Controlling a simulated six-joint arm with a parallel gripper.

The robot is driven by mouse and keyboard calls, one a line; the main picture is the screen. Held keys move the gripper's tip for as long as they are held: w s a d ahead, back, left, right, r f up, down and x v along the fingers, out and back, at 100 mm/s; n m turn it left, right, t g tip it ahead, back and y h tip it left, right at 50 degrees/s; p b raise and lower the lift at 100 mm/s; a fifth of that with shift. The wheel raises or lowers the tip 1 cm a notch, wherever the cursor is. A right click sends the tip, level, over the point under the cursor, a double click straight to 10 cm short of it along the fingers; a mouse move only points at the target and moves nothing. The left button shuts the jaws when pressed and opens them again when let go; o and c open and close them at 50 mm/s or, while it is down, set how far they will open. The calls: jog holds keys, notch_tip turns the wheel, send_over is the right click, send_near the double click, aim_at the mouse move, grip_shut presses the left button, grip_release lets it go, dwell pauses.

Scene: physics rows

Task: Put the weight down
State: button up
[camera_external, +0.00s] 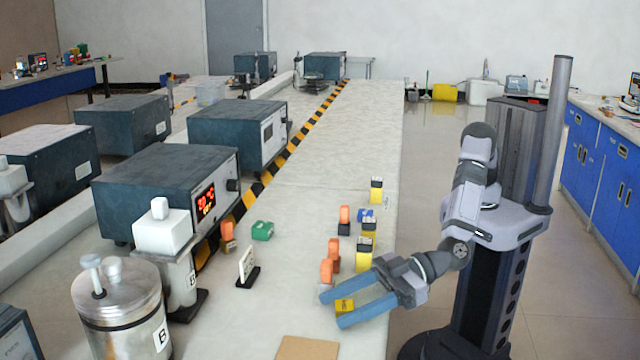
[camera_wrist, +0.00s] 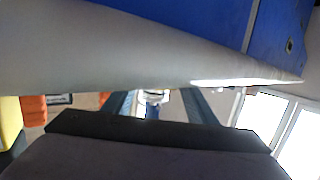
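My gripper (camera_external: 337,309) has two long blue fingers, pointing left over the near right edge of the pale bench. In the wrist view, the fingers of my gripper (camera_wrist: 158,106) show small in the middle. A large dark block fills the bottom of that view, and I cannot make out the yellow weight between the fingers there.
Behind my gripper stand several orange, yellow and blue weights, including an orange one (camera_external: 326,271) close by and a yellow one (camera_external: 376,184) farther back. A flat brown board (camera_external: 307,348) lies at the front. A small white sign (camera_external: 247,264) and a green block (camera_external: 262,231) stand left.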

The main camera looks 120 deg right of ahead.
aim_at(378, 289)
jog(key=shift+f+b, duration=0.15)
jog(key=shift+b, duration=0.35)
jog(key=shift+s+a+r, duration=0.1)
jog(key=shift+s+r, duration=0.1)
jog(key=shift+d+v, duration=0.1)
jog(key=shift+v, duration=1.6)
jog(key=shift+d+v, duration=0.15)
jog(key=shift+v, duration=1.55)
jog(key=shift+s+r+g+p, duration=0.25)
jog(key=shift+r+g+p, duration=0.25)
jog(key=shift+r+p, duration=0.55)
jog(key=shift+s+a+r+g+p, duration=0.15)
jog(key=shift+s+g+p, duration=0.35)
jog(key=shift+p, duration=0.75)
jog(key=shift+a, duration=0.1)
jog(key=shift+f+x, duration=0.15)
jog(key=shift+x, duration=1.75)
jog(key=shift+f+x, duration=0.15)
jog(key=shift+x, duration=1.75)
jog(key=shift+s+a, duration=0.15)
